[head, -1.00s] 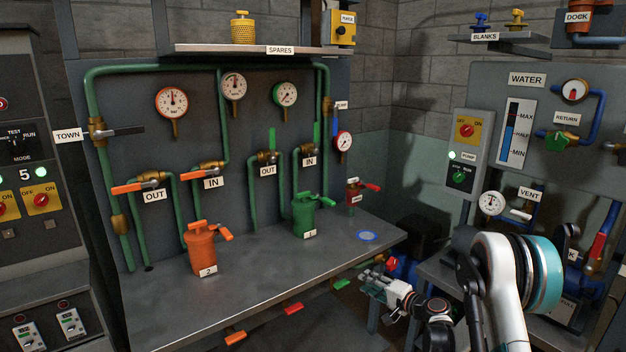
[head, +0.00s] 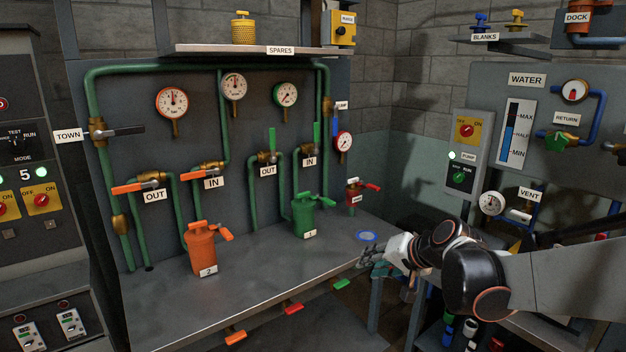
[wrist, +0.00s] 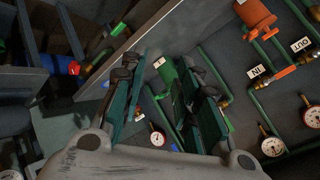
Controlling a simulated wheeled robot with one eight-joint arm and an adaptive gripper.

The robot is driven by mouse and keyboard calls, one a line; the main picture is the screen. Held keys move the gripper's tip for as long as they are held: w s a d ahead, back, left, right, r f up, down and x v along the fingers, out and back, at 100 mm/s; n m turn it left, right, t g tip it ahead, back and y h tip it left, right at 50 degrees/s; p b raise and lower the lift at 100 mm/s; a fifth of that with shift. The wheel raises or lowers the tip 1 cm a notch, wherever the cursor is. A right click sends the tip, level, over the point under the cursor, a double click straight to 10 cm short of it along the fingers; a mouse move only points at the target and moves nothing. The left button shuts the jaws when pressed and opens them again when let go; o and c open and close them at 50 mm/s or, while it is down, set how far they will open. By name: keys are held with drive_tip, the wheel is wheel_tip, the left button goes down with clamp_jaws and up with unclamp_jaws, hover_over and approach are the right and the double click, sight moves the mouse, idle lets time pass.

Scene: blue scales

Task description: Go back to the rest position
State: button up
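My gripper (head: 378,266) is in the head view at the front right corner of the grey bench (head: 270,285), close to the round blue-rimmed disc (head: 367,236). In the wrist view my gripper (wrist: 163,85) has its two dark green fingers apart, with nothing held between them. The green canister 1 (head: 305,218) stands upright on the bench, left of my gripper. It shows partly between the fingers in the wrist view (wrist: 167,72). The orange canister 2 (head: 201,250) stands upright further left.
Green pipes, valves and gauges line the panel (head: 225,130) behind the bench. The water panel (head: 520,90) is at the right. A small red valve (head: 355,191) stands at the bench's back right.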

drive_tip(key=s+d+n+h, duration=0.2)
drive_tip(key=s, duration=1.2)
drive_tip(key=s+d+n+g+h, duration=0.1)
drive_tip(key=s+d+h, duration=0.2)
drive_tip(key=s, duration=1.1)
drive_tip(key=shift+s+d+f+n, duration=0.15)
drive_tip(key=shift+s+d+n, duration=0.05)
drive_tip(key=shift+s+n, duration=0.2)
